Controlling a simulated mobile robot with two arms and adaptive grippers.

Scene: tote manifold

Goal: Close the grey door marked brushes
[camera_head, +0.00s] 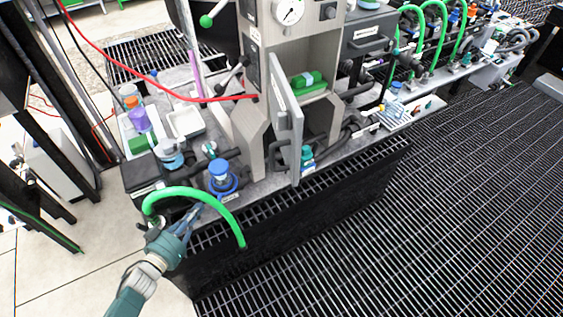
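A grey door (289,120) stands open on the grey cabinet, swung out toward me and seen nearly edge-on. A dark handle (275,154) juts from its left side. No marking on the door is readable from here. Behind it is an open compartment with green items (306,80) inside. My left gripper (193,213) is at the lower left, beside a green hose, well left of the door and apart from it. Its fingers are small and partly merge with the hose, so their opening is unclear. My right gripper is not in view.
A green hose (226,212) arches by my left gripper at the bench's front edge. A blue-capped bottle (220,176) and a white tray (186,122) stand left of the door. A teal-capped bottle (307,157) stands just right of it. Dark grating floor (430,230) is clear at right.

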